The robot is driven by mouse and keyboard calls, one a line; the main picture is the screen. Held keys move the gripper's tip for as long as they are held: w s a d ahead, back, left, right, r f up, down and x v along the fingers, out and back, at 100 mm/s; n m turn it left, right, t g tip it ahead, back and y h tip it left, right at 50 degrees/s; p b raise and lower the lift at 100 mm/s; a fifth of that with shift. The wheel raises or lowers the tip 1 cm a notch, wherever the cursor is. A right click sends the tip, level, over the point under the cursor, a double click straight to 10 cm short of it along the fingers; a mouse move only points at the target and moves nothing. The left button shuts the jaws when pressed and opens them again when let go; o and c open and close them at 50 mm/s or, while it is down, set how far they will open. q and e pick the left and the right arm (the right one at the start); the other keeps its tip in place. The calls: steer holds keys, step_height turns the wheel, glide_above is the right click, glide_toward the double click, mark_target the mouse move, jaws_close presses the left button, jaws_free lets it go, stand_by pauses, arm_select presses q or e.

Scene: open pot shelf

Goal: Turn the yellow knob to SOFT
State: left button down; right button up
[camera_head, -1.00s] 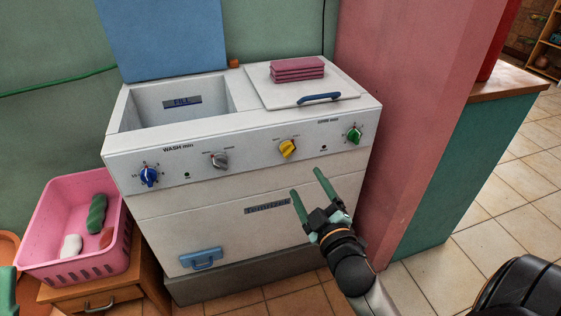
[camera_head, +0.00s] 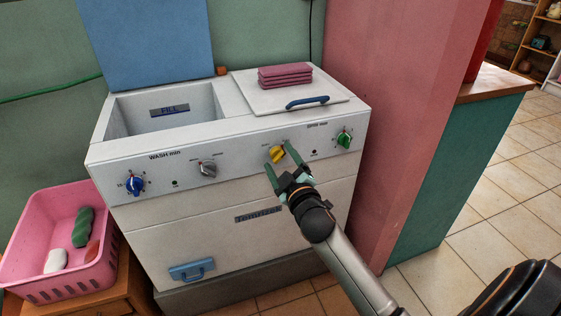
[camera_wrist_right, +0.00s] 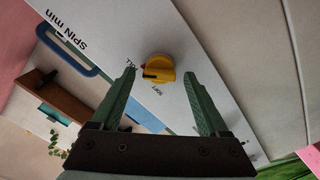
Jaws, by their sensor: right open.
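The yellow knob (camera_head: 277,154) is on the washer's white front panel, right of the middle. It also shows in the right wrist view (camera_wrist_right: 163,69), with a dark mark on its left side there. Small lettering that seems to read SOFT is just below the knob in that view; another label at its left is only partly readable. My right gripper (camera_head: 279,156) is open at the panel, its green fingertips (camera_wrist_right: 159,70) on either side of the knob in the picture. I cannot tell whether they touch it. My left gripper is out of view.
A blue knob (camera_head: 134,184), a grey knob (camera_head: 207,169) and a green knob (camera_head: 343,139) share the panel. A blue lid handle (camera_head: 307,102) and pink folded cloths (camera_head: 285,76) are above. A pink basket (camera_head: 22,240) stands left; a pink wall (camera_head: 400,130) rises at the right.

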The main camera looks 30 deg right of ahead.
steer(key=shift+c, duration=0.3)
jaws_close()
stand_by(0.4)
